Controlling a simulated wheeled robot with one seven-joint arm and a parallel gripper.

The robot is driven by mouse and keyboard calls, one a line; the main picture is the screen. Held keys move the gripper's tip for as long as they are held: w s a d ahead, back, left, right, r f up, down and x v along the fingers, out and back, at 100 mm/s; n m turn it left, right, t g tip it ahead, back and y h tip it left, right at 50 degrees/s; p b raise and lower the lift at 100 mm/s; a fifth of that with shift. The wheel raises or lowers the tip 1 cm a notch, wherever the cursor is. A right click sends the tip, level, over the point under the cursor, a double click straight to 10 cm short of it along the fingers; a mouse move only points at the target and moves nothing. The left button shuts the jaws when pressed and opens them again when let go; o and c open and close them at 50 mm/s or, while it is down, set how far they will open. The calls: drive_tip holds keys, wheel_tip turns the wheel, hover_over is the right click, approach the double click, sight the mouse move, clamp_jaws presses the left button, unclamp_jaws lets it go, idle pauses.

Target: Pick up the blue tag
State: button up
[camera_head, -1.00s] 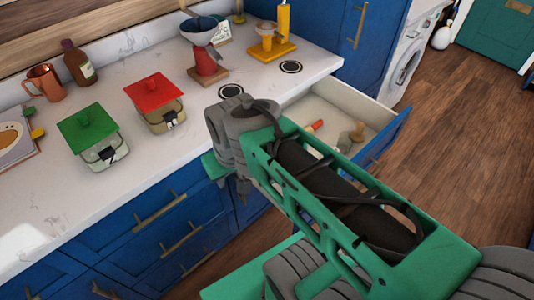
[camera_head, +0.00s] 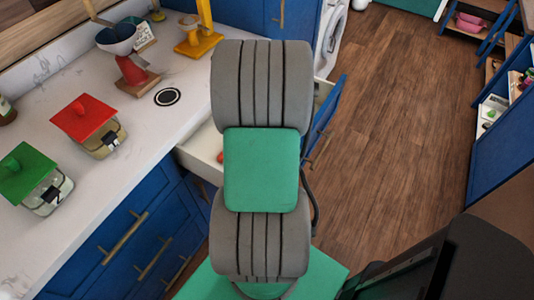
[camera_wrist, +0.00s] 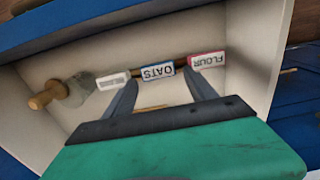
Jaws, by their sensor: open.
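The blue tag (camera_wrist: 158,71) is a small white label with a blue border reading OATS, in the open drawer in the wrist view. It is upside down in the picture, between a red-bordered FLOUR tag (camera_wrist: 207,60) and a pale grey-bordered tag (camera_wrist: 113,80). My gripper (camera_wrist: 161,82) is open, its two fingers spread either side of the blue tag's line. The blue tag shows just beyond the fingertips; I cannot tell how far. In the head view my arm hides the gripper and the tags.
The drawer (camera_wrist: 250,50) has pale walls close around the gripper. A wooden-handled tool (camera_wrist: 62,92) lies at its left. In the head view, jars with a green lid (camera_head: 25,172) and a red lid (camera_head: 84,118) stand on the counter. Wood floor (camera_head: 400,110) is clear at right.

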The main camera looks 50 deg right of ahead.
wheel_tip(320, 180, down, 5)
drive_tip(key=shift+w+d+p, duration=0.15)
drive_tip(key=shift+p, duration=0.15)
drive_tip(key=shift+c, duration=0.5)
drive_tip(key=c, duration=1)
wheel_tip(320, 180, up, 10)
drive_tip(key=shift+r+b, duration=0.1)
drive_tip(key=shift+b, duration=0.25)
